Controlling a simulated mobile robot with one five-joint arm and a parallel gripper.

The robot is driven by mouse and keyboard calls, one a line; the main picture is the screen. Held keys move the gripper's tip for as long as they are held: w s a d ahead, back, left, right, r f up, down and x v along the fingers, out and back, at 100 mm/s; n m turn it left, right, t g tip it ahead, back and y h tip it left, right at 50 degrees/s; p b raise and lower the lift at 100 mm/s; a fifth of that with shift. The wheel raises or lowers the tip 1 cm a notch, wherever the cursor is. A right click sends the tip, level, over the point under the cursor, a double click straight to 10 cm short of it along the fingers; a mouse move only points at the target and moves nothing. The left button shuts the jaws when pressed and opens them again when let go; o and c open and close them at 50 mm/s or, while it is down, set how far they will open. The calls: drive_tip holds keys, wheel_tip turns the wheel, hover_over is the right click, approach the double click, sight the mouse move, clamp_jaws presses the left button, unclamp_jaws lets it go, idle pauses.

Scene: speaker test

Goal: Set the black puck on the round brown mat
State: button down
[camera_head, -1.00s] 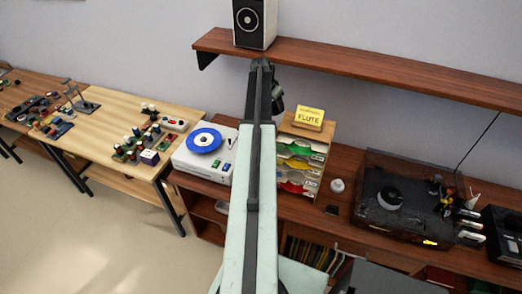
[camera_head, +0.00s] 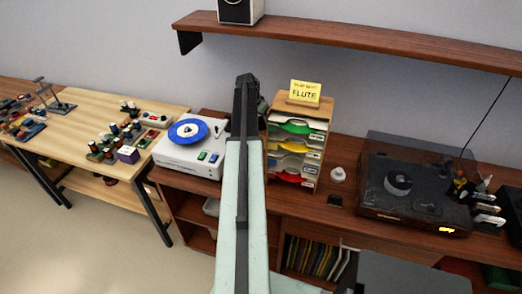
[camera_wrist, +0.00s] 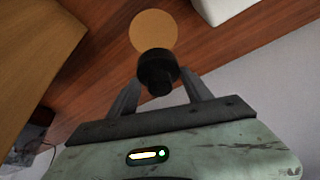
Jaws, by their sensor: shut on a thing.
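In the wrist view my gripper (camera_wrist: 161,88) is shut on the black puck (camera_wrist: 157,68), which sits between its two grey fingers. The round brown mat (camera_wrist: 153,28) lies on the reddish wooden top just beyond the puck. The puck overlaps the near edge of the mat in the picture; I cannot tell how much height is between them. In the head view my arm covers the mat and the puck, and only a dark side of my gripper (camera_head: 263,106) shows past the arm's end.
A white player with a blue disc (camera_head: 190,131) stands left of my arm. A wooden sorter with coloured folders (camera_head: 299,140) and a FLUTE card (camera_head: 305,92) stands right. A turntable (camera_head: 415,195) is further right. A shelf (camera_head: 350,36) hangs above.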

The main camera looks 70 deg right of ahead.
drive_tip(key=shift+f+b, duration=5.2)
drive_tip(key=shift+c, duration=2.3)
unclamp_jaws()
drive_tip(key=shift+r, duration=0.1)
drive_tip(key=shift+r+p, duration=0.3)
drive_tip(key=shift+p, duration=0.1)
drive_tip(key=p+v, duration=1.1)
drive_tip(key=shift+r, duration=0.4)
drive_tip(key=shift+w+a, duration=0.1)
drive_tip(key=shift+a, duration=0.1)
